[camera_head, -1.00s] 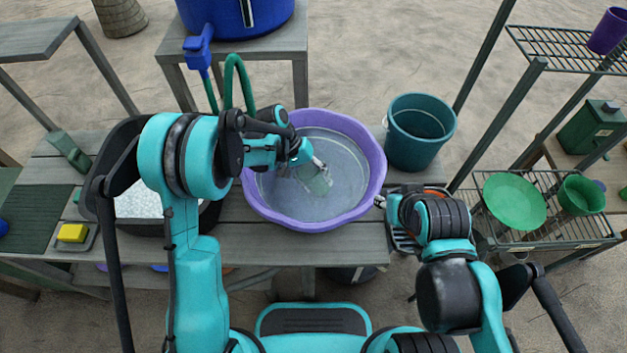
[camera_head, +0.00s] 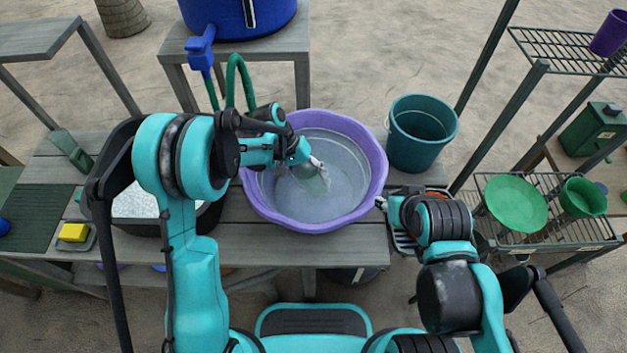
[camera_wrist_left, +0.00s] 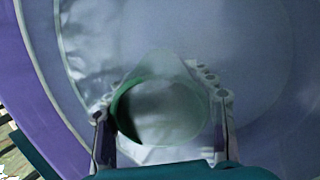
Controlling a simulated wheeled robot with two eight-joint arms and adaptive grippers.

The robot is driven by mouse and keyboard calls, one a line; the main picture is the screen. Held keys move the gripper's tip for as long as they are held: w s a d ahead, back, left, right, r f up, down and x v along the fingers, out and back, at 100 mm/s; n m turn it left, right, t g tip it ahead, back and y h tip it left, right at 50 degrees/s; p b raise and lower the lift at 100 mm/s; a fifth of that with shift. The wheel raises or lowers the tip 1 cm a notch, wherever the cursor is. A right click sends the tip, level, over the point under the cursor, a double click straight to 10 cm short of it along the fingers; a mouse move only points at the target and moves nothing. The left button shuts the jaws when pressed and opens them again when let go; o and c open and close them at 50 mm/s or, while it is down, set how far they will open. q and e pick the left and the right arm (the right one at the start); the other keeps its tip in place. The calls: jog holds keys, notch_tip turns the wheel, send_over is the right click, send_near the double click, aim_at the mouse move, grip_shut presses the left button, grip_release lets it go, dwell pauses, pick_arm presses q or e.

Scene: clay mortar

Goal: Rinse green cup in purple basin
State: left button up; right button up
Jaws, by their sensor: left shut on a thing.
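The purple basin (camera_head: 377,188) stands on the grey bench and holds clear, greyish water. My left gripper (camera_head: 318,164) reaches over the basin from the left, with its fingers low in the basin. It is shut on the green cup (camera_head: 321,181), which looks largely under the water and blurred in the head view. In the left wrist view the cup (camera_wrist_left: 160,100) sits between the two fingers (camera_wrist_left: 163,125), with its green rim facing the camera. My right gripper (camera_head: 381,203) is to the right of the basin, near its edge; its fingers are too small to read.
A teal bucket (camera_head: 422,134) stands right of the basin. A black tub (camera_head: 100,190) with pale contents is at left, with a yellow sponge (camera_head: 73,232) beside it. A blue barrel (camera_head: 238,15) with a green hose (camera_head: 240,75) is behind. A rack at right holds a green plate (camera_head: 516,202).

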pick_arm(q)
notch_tip(320, 180, up, 19)
jog(key=p, duration=1.2)
jog(key=shift+r, duration=0.2)
dwell(0.8)
